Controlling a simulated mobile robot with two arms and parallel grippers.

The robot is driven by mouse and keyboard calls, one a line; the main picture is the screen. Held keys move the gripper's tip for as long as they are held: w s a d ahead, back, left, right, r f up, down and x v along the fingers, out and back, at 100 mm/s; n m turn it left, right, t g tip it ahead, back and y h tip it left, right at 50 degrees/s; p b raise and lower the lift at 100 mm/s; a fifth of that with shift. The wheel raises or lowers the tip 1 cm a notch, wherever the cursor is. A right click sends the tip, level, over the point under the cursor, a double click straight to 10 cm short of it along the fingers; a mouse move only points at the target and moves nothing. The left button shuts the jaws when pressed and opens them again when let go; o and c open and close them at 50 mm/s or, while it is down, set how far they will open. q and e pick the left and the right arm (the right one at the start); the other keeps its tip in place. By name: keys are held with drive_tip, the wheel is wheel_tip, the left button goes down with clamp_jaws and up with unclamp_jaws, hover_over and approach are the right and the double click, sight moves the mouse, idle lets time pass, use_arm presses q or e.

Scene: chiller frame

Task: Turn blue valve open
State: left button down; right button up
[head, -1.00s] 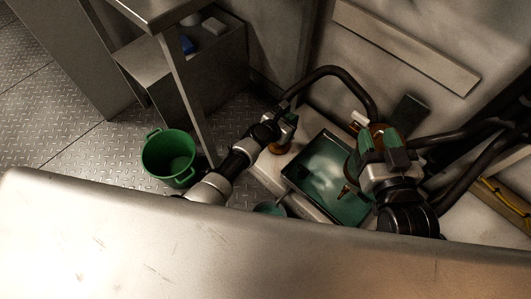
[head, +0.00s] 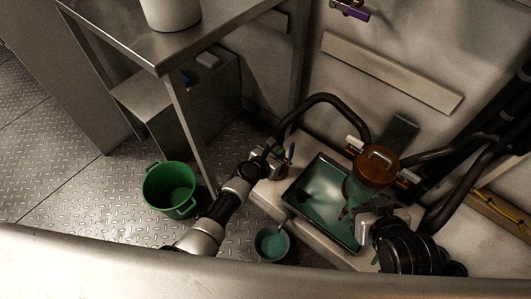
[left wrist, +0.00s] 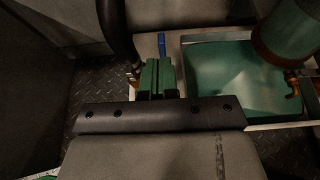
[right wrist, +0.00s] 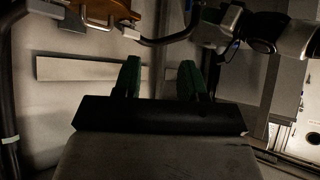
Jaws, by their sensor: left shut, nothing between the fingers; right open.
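The blue valve handle (head: 291,152) stands upright beside the hose's lower end in the head view. In the left wrist view the blue handle (left wrist: 161,45) shows just beyond my fingertips. My left gripper (head: 276,163) is close to it. In the left wrist view the green fingers of my left gripper (left wrist: 157,75) are together with nothing between them; I cannot tell whether they touch the handle. My right gripper (head: 374,222) is low beside the brown-topped vessel. Its green fingers are spread and empty in the right wrist view (right wrist: 160,80).
A brown-lidded vessel (head: 378,163) with white-handled fittings stands over a green-lined tray (head: 318,205). A black hose (head: 318,100) arches behind. A green bucket (head: 170,188) and a small bowl (head: 271,243) are on the left and front. A metal table (head: 110,35) stands upper left.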

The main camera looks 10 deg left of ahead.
drive_tip(key=s+d+g+h+p, duration=0.2)
drive_tip(key=s+d+g+p, duration=0.1)
drive_tip(key=s+g+p, duration=0.4)
use_arm(q)
drive_tip(key=s+a+r+b, duration=0.1)
drive_tip(key=s+a+r, duration=0.2)
drive_tip(key=r, duration=0.3)
drive_tip(key=shift+s+a, duration=0.2)
drive_tip(key=shift+s, duration=0.7)
use_arm(e)
drive_tip(key=s+x, duration=0.1)
drive_tip(key=x, duration=0.5)
drive_tip(key=shift+a+f, duration=0.35)
drive_tip(key=shift+f, duration=0.25)
use_arm(q)
drive_tip(key=shift+s, duration=0.1)
use_arm(e)
drive_tip(key=shift+s, duration=0.1)
